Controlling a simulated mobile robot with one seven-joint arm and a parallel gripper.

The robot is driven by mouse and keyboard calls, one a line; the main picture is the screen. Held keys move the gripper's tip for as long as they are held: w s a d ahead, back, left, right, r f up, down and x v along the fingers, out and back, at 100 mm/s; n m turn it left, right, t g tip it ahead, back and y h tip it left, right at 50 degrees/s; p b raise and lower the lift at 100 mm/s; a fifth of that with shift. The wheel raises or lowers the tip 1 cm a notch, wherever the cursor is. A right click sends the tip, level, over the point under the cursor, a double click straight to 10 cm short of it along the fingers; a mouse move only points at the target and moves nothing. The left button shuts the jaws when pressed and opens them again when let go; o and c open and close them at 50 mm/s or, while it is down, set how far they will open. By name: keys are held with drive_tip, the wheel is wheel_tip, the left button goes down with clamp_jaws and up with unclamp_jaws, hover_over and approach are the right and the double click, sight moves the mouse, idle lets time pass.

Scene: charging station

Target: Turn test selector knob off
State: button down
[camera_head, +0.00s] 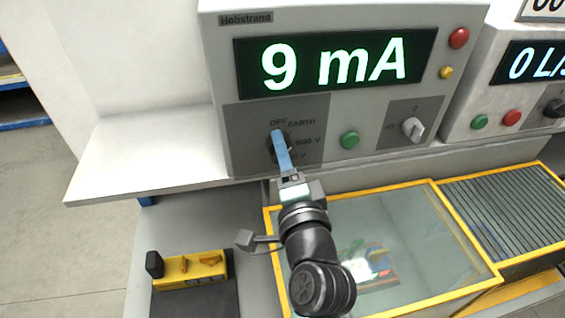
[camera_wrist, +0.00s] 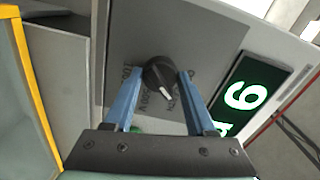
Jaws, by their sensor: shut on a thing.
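The test selector knob (camera_wrist: 158,74) is black with a white pointer line, on the dark grey panel of the instrument marked Hobstrand. In the wrist view it sits between the two blue fingers of my gripper (camera_wrist: 161,73), which is shut on it. The pointer slants to the lower right there; which label it meets is unclear. In the head view my gripper (camera_head: 278,136) reaches up to the panel and hides most of the knob. The labels OFF, EARTH and 500 V show around it.
The display (camera_head: 335,62) reads 9 mA. A green button (camera_head: 350,140) and a grey switch (camera_head: 412,128) lie to the right of the knob. Below are a yellow-framed glass cover (camera_head: 395,225) and a yellow device (camera_head: 190,270). The shelf (camera_head: 145,160) at left is bare.

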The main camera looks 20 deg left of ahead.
drive_tip(key=n+b, duration=0.2)
drive_tip(key=n, duration=0.2)
drive_tip(key=n+b, duration=0.3)
drive_tip(key=shift+f+n+b, duration=0.2)
drive_tip(key=shift+n+b, duration=0.15)
drive_tip(key=shift+n, duration=0.35)
drive_tip(key=shift+c, duration=1.1)
unclamp_jaws()
drive_tip(key=shift+r, duration=0.15)
drive_tip(key=b+v, duration=0.1)
drive_tip(key=v, duration=1.2)
